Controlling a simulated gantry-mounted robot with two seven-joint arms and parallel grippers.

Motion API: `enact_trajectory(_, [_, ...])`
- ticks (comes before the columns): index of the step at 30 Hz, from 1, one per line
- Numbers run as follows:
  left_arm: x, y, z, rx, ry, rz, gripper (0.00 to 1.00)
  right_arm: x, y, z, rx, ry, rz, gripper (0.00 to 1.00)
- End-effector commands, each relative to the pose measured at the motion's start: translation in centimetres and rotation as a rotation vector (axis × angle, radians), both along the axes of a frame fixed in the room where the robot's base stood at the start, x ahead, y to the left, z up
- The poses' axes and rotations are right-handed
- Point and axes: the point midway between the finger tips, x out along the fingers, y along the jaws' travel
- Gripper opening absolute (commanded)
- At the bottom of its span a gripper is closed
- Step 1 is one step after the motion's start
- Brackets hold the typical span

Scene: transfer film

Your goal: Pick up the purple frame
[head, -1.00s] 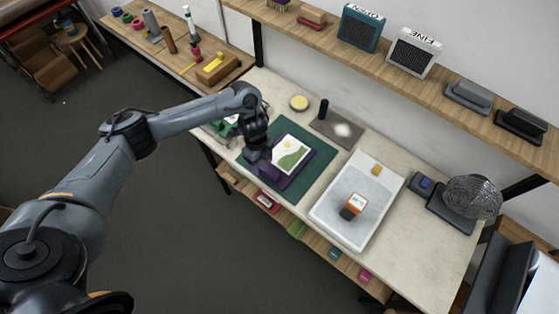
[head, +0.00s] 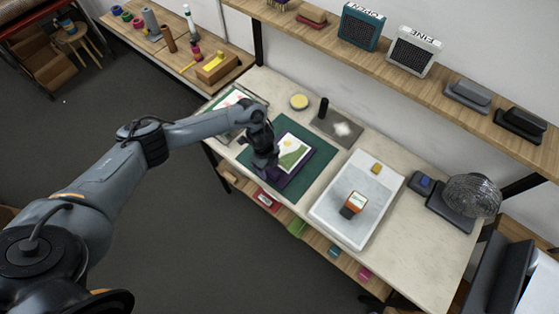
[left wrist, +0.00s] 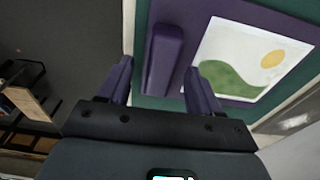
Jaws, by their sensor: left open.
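The purple frame (head: 276,178) lies on the green mat (head: 318,177) on the workbench. A white print with a green hill and a yellow sun shows inside it. In the left wrist view the purple frame (left wrist: 268,22) has a raised purple bar or handle (left wrist: 163,55) along its near side. My left gripper (head: 264,162) is over the near-left edge of the frame. In the left wrist view the left gripper (left wrist: 158,68) is open, with its two fingers on either side of the bar's near end. I cannot tell whether they touch it. My right gripper is not in view.
A white tray (head: 330,212) with an orange-and-dark item stands right of the mat. A dark bottle (head: 323,108) and a yellow round lid (head: 299,102) stand behind it. A wall shelf (head: 455,92) runs above.

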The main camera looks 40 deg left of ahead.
Motion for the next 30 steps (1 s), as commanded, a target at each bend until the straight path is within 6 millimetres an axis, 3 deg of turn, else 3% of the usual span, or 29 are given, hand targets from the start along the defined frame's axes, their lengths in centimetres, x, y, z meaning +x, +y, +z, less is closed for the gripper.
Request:
enact_trajectory(6, [0.0,-0.2,-1.8,0.000,0.000,0.001,0.64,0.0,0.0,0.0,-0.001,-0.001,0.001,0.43])
enact_trajectory(26, [0.0,-0.2,-2.2,0.000,-0.001,0.002,0.64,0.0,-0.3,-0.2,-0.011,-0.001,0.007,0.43])
enact_trajectory(30, [0.0,-0.2,-2.1,0.000,0.000,0.001,0.42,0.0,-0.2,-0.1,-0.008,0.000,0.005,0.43])
